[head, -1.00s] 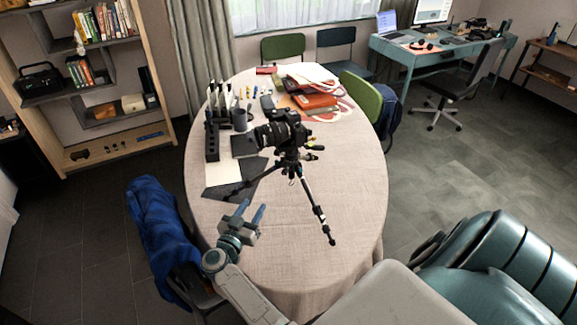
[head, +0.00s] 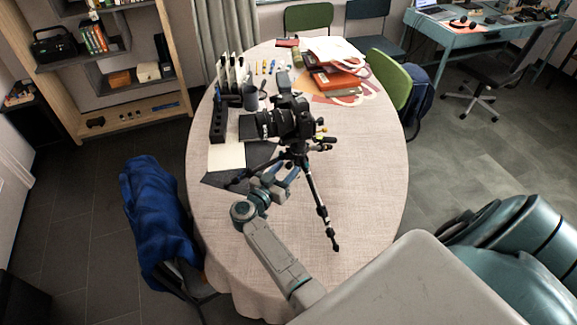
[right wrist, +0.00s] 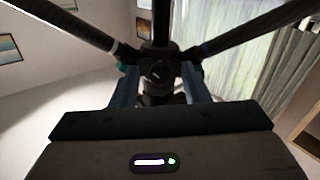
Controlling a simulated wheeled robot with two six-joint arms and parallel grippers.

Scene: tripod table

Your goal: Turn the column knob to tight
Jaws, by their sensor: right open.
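A black camera (head: 283,122) sits on a small black tripod (head: 319,208) that stands on the table with its legs spread. My right gripper (head: 281,172) is at the near side of the tripod, just below the camera. In the right wrist view, my right gripper (right wrist: 158,88) is open, with one blue finger on each side of the tripod's centre. A round dark knob (right wrist: 157,73) shows between the fingertips; I cannot tell whether the fingers touch it. The knob is hidden in the head view. My left gripper is not in view.
The round table (head: 360,220) has a light cloth, bare at its right and front. Dark and white sheets (head: 228,155) lie left of the tripod. A blue-draped chair (head: 155,215) is at the left.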

